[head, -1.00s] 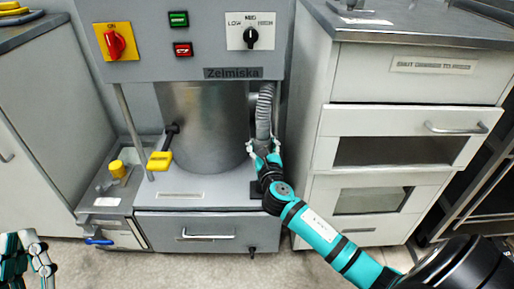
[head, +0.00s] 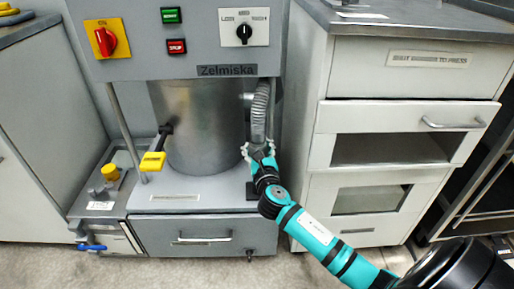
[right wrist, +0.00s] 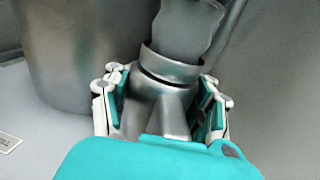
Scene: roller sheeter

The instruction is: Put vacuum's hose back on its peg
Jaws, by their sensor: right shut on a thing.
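The grey ribbed vacuum hose (head: 261,103) hangs down the right side of the machine labelled Zelmiska, beside its steel cylinder (head: 200,125). My right gripper (head: 259,149) is at the hose's lower end. In the right wrist view the right gripper (right wrist: 165,110) has its fingers on both sides of the grey hose nozzle (right wrist: 172,75), shut on it. The nozzle points up into the darker hose (right wrist: 187,30). A short grey stub (head: 248,96) shows beside the hose, partly hidden; I cannot tell whether it is the peg. My left gripper is not in view.
A machine drawer (head: 205,235) is below the cylinder. A yellow-handled lever (head: 153,161) sticks out at left. A white cabinet (head: 385,150) with drawers stands close on the right. The floor in front is clear.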

